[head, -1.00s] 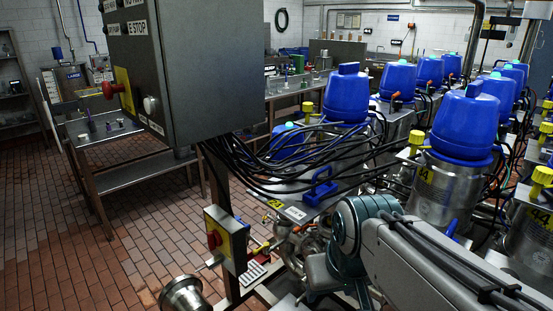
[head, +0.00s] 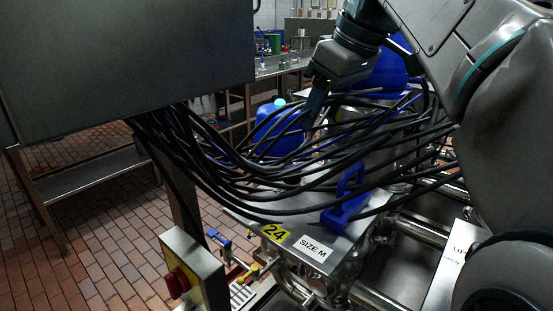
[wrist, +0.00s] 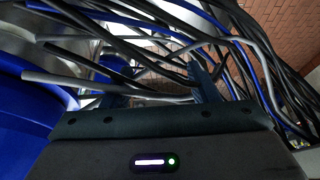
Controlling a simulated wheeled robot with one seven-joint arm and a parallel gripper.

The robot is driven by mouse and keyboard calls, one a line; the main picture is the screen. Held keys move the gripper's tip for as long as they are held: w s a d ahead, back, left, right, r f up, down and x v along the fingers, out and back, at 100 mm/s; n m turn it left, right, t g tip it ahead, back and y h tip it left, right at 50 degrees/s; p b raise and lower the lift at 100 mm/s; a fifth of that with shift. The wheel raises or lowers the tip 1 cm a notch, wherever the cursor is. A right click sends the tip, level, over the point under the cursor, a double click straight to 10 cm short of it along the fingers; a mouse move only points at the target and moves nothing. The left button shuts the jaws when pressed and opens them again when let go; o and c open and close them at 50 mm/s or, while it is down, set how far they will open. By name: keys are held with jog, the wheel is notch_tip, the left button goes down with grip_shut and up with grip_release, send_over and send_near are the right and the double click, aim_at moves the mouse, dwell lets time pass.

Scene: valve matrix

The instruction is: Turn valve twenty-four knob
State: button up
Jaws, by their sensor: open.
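The yellow label 24 (head: 275,234) sits on the front corner of a grey metal plate, beside a white SIZE M label (head: 313,249). A blue knob (head: 345,202) with a raised looped handle stands on the same plate, to the right of the labels. My gripper (head: 313,112) points down above and behind the knob, apart from it, with its fingers at the black cable bundle. In the wrist view my open gripper (wrist: 160,88) has a finger at each side and cables crossing ahead of and between them. I cannot make out the knob in the wrist view.
A thick bundle of black cables (head: 235,165) hangs from the grey control box (head: 120,60) across the plate. A large blue dome (wrist: 25,115) is close at the left in the wrist view. A red switch on a yellow panel (head: 178,281) stands front left.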

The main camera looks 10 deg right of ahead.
aim_at(293, 170)
jog(key=b+x, duration=0.2)
jog(key=x, duration=1.1)
jog(key=shift+s+f, duration=0.1)
jog(key=shift+s, duration=0.1)
jog(key=c, duration=1)
